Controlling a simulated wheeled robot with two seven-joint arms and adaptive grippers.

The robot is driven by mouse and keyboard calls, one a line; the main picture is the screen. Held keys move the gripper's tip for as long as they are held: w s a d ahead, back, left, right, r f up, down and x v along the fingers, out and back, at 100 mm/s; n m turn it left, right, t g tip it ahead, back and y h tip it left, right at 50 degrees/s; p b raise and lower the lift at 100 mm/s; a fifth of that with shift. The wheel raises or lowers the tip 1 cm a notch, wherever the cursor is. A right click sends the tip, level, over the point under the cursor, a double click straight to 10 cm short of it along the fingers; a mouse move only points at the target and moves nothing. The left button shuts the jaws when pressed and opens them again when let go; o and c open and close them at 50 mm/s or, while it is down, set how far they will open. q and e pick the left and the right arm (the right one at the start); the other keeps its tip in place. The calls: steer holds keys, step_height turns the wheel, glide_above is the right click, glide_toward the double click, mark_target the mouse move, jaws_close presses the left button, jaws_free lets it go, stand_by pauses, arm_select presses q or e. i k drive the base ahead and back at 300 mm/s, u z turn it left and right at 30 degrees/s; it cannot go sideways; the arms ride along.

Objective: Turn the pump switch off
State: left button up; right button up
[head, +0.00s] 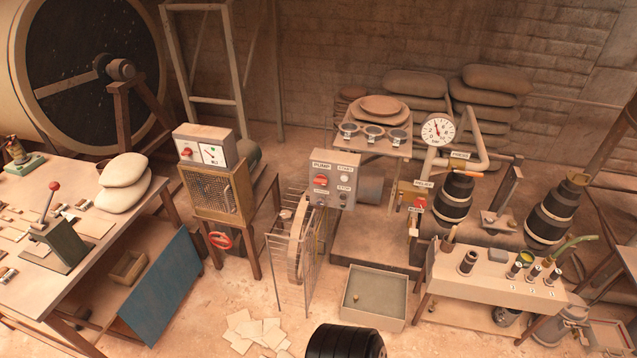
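The pump control box (332,183) is a grey box labelled PUMP, standing upright near the middle of the head view. Its red rotary switch (321,181) is on the left of its front face, below the label. The switch is too small to tell which position it points to. To its right are small round controls, one with a label that seems to read START and one below it that seems to read STOP. Neither of my grippers can be made out in this view.
A wire guard (290,250) around a wheel stands below and left of the pump box. An open grey bin (375,297) is on the floor in front. Another control box (205,148) with a red knob is at left. A bench (490,277) stands at right.

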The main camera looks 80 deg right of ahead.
mark_target(320, 179)
steer(key=z, duration=0.7)
steer(key=i, duration=0.85)
steer(key=z, duration=1.2)
steer(key=i, duration=0.25)
steer(key=z, duration=0.15)
